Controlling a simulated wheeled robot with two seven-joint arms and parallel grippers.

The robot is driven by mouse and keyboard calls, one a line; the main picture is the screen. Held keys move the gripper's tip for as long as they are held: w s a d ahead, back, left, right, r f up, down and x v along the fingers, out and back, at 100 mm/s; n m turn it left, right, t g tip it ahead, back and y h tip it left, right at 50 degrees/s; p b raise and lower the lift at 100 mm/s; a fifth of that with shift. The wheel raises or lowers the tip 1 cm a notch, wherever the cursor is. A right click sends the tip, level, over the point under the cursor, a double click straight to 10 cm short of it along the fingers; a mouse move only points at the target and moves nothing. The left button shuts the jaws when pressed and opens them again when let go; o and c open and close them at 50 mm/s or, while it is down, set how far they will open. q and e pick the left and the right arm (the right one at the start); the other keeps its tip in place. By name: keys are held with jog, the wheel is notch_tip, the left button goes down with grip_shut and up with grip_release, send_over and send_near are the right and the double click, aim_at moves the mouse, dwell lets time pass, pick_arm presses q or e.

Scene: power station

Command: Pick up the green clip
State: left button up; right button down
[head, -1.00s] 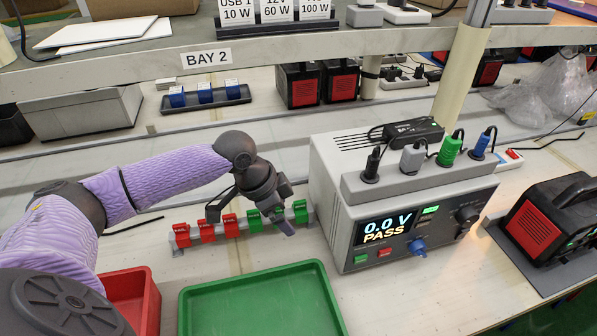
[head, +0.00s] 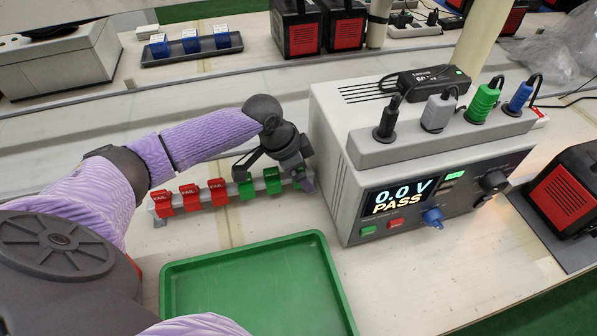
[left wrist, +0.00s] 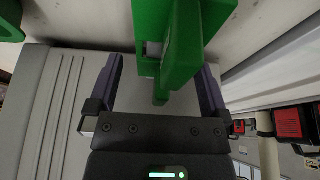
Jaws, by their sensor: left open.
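A rail (head: 232,198) holds red clips (head: 190,197) on the left and green clips to their right. Two green clips (head: 272,181) show clearly in the head view. My left gripper (head: 303,178) is at the rail's right end, beside the grey power unit, and largely covers a third green clip there. In the left wrist view a green clip (left wrist: 170,40) stands between the two fingers of my open left gripper (left wrist: 161,68), with a gap on both sides. My right gripper is not in view.
The grey power unit (head: 332,170), reading 0.0 V PASS, stands close right of my left gripper. An empty green tray (head: 245,285) lies in front of the rail. A red bin is mostly hidden behind my arm. A black-and-red battery pack (head: 565,195) sits far right.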

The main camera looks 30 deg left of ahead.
pick_arm(q)
jog(key=c, duration=1.2)
